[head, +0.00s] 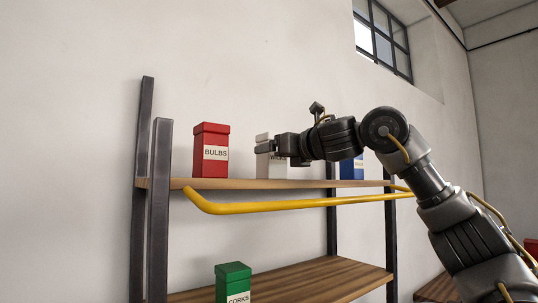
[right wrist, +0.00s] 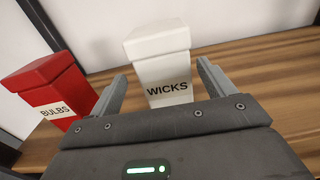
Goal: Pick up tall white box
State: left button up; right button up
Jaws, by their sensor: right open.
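The tall white box (right wrist: 165,62), labelled WICKS, stands upright on the upper wooden shelf. In the head view the white box (head: 270,166) is partly hidden behind my right gripper (head: 277,147). In the right wrist view the fingers of my right gripper (right wrist: 160,88) are spread apart, one on each side of the box's lower part. The gripper is open, and I cannot tell whether either finger touches the box. My left gripper is not in view.
A red BULBS box (head: 211,150) stands left of the white box on the upper shelf (head: 240,184). A blue box (head: 351,168) stands to the right, partly behind my arm. A yellow rail (head: 270,206) runs along the shelf front. A green CORKS box (head: 233,283) is on the lower shelf.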

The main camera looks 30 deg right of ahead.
jog(key=shift+s+d+r, duration=0.1)
jog(key=shift+s+r, duration=0.05)
jog(key=shift+s, duration=0.1)
jog(key=shift+s+r+p, duration=0.1)
jog(key=shift+r+p, duration=0.1)
jog(key=shift+p, duration=0.15)
jog(key=w+p, duration=0.3)
jog(key=w, duration=0.2)
jog(key=shift+w, duration=0.15)
jog(key=shift+s, duration=0.3)
jog(key=shift+c, duration=0.5)
jog(key=shift+w, duration=0.15)
jog(key=c, duration=0.7)
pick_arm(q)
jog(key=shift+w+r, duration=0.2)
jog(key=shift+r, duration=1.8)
pick_arm(e)
jog(key=c, duration=0.4)
jog(key=shift+r, duration=0.1)
jog(key=shift+c, duration=0.2)
